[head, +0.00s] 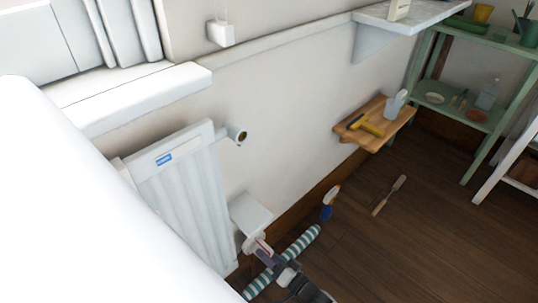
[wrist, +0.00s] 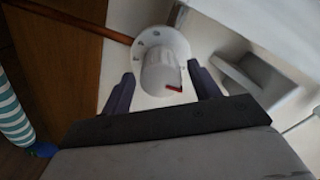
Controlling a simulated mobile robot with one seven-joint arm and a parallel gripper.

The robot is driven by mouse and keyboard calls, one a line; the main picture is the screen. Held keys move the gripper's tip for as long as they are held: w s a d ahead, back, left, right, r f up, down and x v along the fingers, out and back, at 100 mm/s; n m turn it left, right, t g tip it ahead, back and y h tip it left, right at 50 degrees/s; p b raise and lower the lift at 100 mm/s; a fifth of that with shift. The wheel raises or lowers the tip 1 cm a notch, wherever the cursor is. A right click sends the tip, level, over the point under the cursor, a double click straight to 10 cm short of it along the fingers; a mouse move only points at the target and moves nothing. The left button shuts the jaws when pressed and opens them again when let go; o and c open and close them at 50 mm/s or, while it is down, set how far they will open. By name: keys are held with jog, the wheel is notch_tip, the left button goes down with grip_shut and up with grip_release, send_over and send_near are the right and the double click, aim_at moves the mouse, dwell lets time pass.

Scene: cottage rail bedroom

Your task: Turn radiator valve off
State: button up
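The white radiator (head: 188,195) with a blue label stands against the wall at left in the head view. The radiator valve (head: 254,243) is at its lower right, partly covered by my gripper (head: 266,255). In the wrist view, the white valve knob (wrist: 160,74) with a red pointer mark sits in front of a round, marked white collar (wrist: 172,42). My gripper (wrist: 161,74) is open, with one dark finger on each side of the knob. Small gaps seem to show beside the knob; I cannot tell whether either finger touches it.
A white wall box (head: 251,211) is just above the valve. A wooden wall shelf (head: 352,132) is farther right. Dark floor at lower right is clear.

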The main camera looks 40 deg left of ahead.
dwell(0.3)
jog(key=s+d+p, duration=0.1)
jog(key=d, duration=1.2)
jog(key=shift+d, duration=0.35)
jog(key=shift+r, duration=0.1)
